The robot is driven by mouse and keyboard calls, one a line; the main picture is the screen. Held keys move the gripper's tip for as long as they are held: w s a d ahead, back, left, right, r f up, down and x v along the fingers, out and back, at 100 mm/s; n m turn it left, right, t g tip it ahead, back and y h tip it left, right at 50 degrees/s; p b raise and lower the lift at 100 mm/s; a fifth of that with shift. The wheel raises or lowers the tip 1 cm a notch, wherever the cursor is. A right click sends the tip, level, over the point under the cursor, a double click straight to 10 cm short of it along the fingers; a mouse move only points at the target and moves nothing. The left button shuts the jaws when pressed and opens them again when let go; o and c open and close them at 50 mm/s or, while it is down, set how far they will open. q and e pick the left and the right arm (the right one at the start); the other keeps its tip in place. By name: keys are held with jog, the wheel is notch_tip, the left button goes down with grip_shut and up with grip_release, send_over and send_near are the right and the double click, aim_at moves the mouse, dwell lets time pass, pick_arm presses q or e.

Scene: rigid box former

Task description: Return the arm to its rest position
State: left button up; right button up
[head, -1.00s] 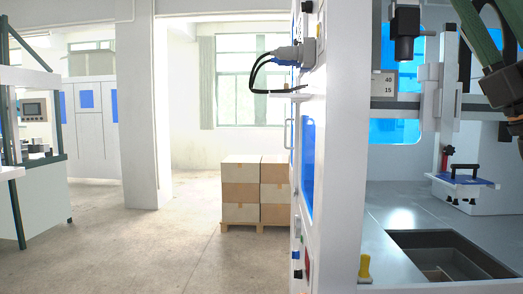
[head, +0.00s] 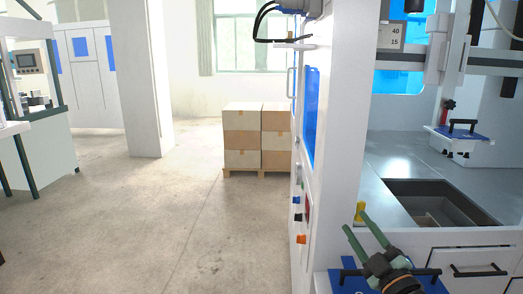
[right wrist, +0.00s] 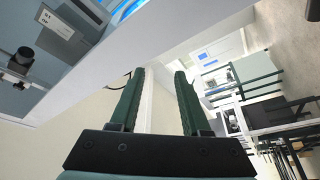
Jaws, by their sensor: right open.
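My right gripper (head: 355,221) shows at the lower right of the head view, in front of the white machine. Its two green fingers point up and to the left, apart, with nothing between them. In the right wrist view the fingers (right wrist: 160,72) are also spread and empty, pointing away from the camera. Most of the right arm is out of the head view. My left gripper is not in view.
The white machine (head: 335,130) stands close on the right, with a recessed dark bin (head: 440,203) in its worktop. Drawers with black handles (head: 480,270) are below. Stacked cartons (head: 243,140) stand further back. Open floor (head: 150,225) lies to the left.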

jog(key=s+a+f+m+g+h+p, duration=0.1)
jog(key=s+f+m+g, duration=0.2)
jog(key=s+f, duration=0.55)
jog(key=s+a+f+m+g+h+p, duration=0.1)
jog(key=s+f+m+g, duration=0.25)
jog(key=f, duration=1.05)
jog(key=s+a+f+m+g, duration=0.1)
jog(key=s+f+m+g, duration=0.1)
jog(key=s+f, duration=0.4)
jog(key=s+a+f+m+g+h+p, duration=0.1)
jog(key=s+f+m+g, duration=0.1)
jog(key=s+f, duration=0.4)
jog(key=s, duration=0.5)
jog(key=shift+s+a+f+m, duration=0.15)
jog(key=shift+s+f+m, duration=0.15)
jog(key=shift+s+m, duration=0.05)
